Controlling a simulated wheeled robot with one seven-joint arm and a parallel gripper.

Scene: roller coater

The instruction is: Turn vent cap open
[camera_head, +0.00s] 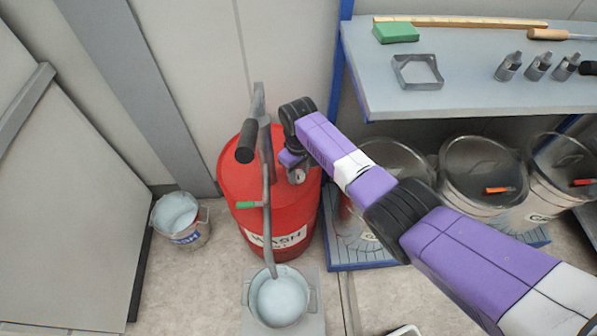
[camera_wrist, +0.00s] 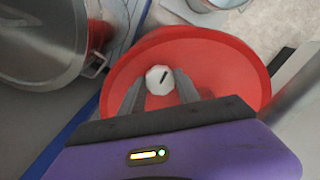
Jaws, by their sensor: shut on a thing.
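The vent cap (camera_wrist: 159,79) is a small pale, many-sided knob with a dark slot across its top. It sits on the red drum lid (camera_wrist: 215,65). My gripper (camera_wrist: 160,84) has its two grey fingers on either side of the cap and is shut on it. The slot lies slanted in the wrist view. In the head view my gripper (camera_head: 297,177) reaches down to the right side of the red drum (camera_head: 236,185), labelled WASH. The cap is mostly hidden there by my wrist.
A hand pump (camera_head: 266,150) with a dark grip rises from the drum close beside my gripper. Its spout ends over a pail (camera_head: 308,292). Another bucket (camera_head: 187,238) stands left. A shelf (camera_head: 450,95) and lidded pots (camera_head: 483,165) are at right.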

